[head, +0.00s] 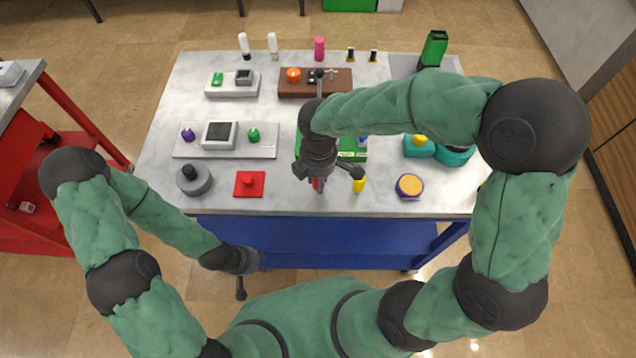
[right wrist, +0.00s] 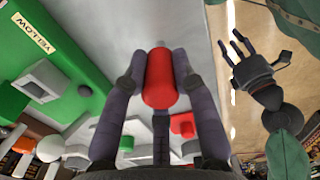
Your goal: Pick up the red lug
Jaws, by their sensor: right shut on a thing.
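The red lug (right wrist: 159,78), a smooth red cylinder, sits between the fingers of my right gripper (right wrist: 158,70) in the right wrist view. The fingers are shut on it. In the head view my right gripper (head: 325,183) is over the front middle of the table, and only a small red part of the lug (head: 318,185) shows beneath it. I cannot tell its height above the table. My left gripper (head: 241,282) hangs in front of the table's front edge, away from the lug. Its fingers are spread and empty in the right wrist view (right wrist: 240,46).
A red block with a knob (head: 249,185) and a grey round part (head: 194,180) lie left of my right gripper. A green board (head: 352,155) is behind. Several fixtures fill the table's back.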

